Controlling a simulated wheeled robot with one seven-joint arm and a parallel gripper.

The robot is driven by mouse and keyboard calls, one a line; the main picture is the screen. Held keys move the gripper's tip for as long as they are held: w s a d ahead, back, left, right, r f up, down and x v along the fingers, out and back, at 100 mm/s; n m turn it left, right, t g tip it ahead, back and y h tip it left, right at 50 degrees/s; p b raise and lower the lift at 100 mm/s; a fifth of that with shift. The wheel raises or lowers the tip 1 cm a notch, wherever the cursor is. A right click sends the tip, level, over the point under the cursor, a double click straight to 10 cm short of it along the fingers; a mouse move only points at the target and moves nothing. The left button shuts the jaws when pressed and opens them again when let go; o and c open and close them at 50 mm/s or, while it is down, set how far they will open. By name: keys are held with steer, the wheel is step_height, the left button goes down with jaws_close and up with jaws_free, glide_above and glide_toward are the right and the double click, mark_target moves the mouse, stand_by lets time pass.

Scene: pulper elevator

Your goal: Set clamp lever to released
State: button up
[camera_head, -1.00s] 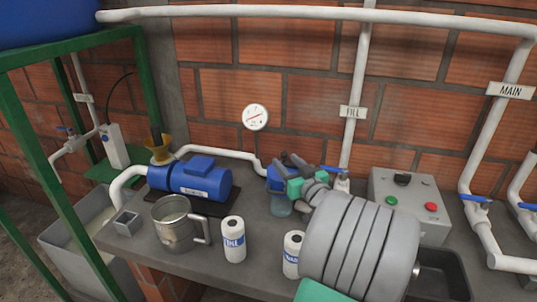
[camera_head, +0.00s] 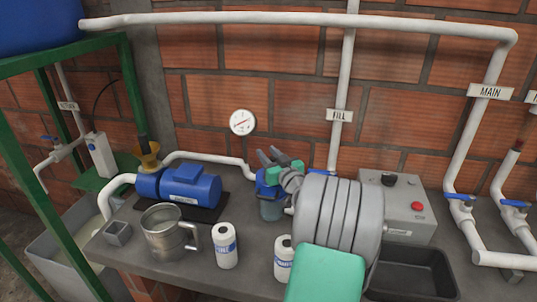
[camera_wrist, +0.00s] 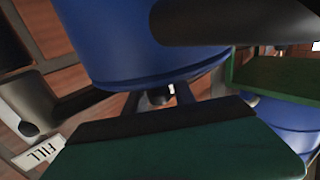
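I cannot pick out the clamp lever for certain. A small blue strainer-like unit (camera_head: 262,190) with a clear bowl (camera_head: 271,210) stands on the bench right of the blue pump; my wrist partly covers it. My gripper (camera_head: 269,155) is above it in the head view, its two dark fingers apart and pointing up and left. I see nothing between them. In the wrist view a large blue rounded body (camera_wrist: 140,45) fills the top, with a small dark knob (camera_wrist: 160,97) under it. Which blue part this is, I cannot tell.
The blue pump (camera_head: 185,184), a metal jug (camera_head: 168,232) and white bottles (camera_head: 226,246) stand left of my arm. A grey control box (camera_head: 415,200) and black tray (camera_head: 415,272) are at right.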

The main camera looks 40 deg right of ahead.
jaws_close()
stand_by(1.0)
